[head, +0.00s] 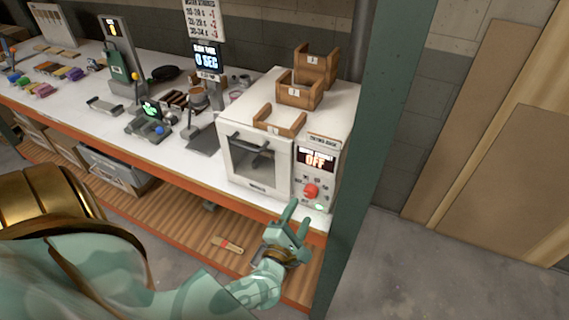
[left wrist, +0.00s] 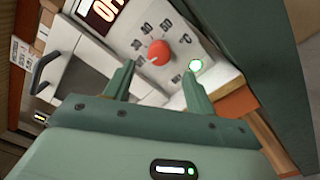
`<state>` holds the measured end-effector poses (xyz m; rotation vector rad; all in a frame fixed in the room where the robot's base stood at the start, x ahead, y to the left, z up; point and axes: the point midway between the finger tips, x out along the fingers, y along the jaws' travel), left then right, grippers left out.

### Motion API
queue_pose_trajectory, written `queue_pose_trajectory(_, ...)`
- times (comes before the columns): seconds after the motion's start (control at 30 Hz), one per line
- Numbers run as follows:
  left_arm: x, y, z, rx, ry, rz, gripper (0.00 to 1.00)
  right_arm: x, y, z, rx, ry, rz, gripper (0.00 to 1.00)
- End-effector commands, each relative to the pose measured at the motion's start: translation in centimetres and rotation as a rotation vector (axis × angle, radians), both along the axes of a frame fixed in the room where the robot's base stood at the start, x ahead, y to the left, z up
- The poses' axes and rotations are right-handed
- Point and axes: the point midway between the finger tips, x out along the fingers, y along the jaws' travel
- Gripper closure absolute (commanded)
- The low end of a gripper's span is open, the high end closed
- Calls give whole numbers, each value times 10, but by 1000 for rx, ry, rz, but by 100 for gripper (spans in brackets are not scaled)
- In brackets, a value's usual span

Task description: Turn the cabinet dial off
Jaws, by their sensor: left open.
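The white cabinet (head: 262,150) stands at the right end of the bench. Its control panel carries a red dial (head: 311,191) below a display (head: 316,160) that reads OFF. My right gripper is not in view.
Wooden trays (head: 302,88) sit on top of the cabinet. A green post (head: 365,150) rises close to the right of the panel. Scales and small items fill the bench (head: 80,115) to the left. A lower shelf (head: 185,205) runs beneath.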

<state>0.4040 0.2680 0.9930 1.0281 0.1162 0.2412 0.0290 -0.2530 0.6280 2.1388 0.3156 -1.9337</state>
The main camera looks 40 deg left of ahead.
Motion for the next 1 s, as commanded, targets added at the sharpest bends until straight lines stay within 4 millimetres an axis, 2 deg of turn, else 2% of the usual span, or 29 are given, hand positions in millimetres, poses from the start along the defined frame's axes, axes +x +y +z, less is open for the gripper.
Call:
queue_pose_trajectory(0.03, -15, -4, -2, -2, 4, -1, 44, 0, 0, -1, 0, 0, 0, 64)
queue_pose_trajectory(0.2, -57, -15, -3, -1, 4, -1, 44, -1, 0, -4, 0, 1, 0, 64)
queue_pose_trajectory(0.4, -89, -23, -3, -1, 2, 0, 44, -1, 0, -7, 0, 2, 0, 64)
queue_pose_trajectory(0.6, -97, -25, -2, 0, 1, -1, 44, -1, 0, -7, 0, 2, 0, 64)
queue_pose_trajectory(1.0, -97, -25, -2, -1, 1, -1, 44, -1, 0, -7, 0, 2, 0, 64)
